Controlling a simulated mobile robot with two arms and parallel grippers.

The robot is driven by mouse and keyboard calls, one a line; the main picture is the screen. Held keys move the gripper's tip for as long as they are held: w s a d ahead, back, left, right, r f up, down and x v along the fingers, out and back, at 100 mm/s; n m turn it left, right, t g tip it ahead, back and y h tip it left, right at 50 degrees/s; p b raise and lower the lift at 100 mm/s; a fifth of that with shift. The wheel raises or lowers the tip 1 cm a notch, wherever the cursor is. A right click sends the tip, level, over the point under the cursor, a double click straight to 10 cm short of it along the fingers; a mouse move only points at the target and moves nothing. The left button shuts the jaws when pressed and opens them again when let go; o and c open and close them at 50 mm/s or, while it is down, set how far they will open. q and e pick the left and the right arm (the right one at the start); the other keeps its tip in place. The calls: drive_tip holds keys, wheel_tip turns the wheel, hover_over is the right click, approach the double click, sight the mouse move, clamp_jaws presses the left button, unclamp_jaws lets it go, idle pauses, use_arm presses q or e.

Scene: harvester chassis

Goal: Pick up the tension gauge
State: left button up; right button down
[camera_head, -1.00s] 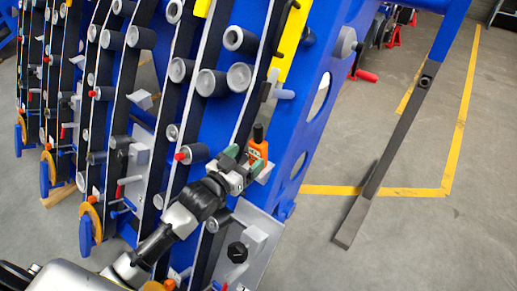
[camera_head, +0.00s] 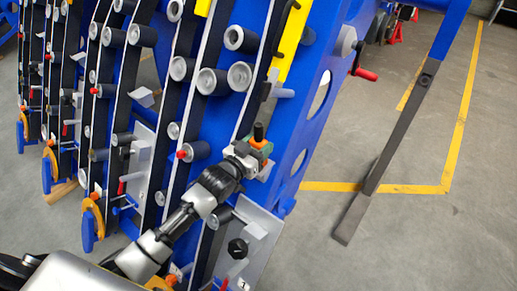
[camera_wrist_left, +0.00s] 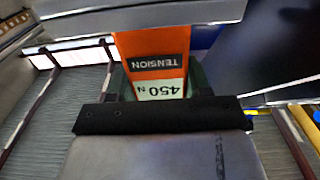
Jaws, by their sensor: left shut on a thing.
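The tension gauge (camera_head: 259,143) is a small orange device with a black knob on top, at a blue frame beam in the head view. My left gripper (camera_head: 249,154) is shut on it. In the left wrist view the orange gauge (camera_wrist_left: 155,65) fills the space between the fingers and shows a label reading "TENSION" and "450 N", upside down. A dark bar of the gripper (camera_wrist_left: 160,115) crosses below it. The gauge's lower part is hidden by the gripper in the head view. My right gripper is not in view.
The blue harvester chassis (camera_head: 310,130) with several belts and grey rollers (camera_head: 212,82) surrounds the arm. A grey plate with a black knob (camera_head: 238,248) is just below. A long dark bar (camera_head: 385,165) slants to the floor at right. Open floor (camera_head: 430,240) lies beyond.

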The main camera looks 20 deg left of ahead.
use_arm(q)
drive_tip(key=shift+c, duration=1.4)
drive_tip(key=shift+r, duration=0.2)
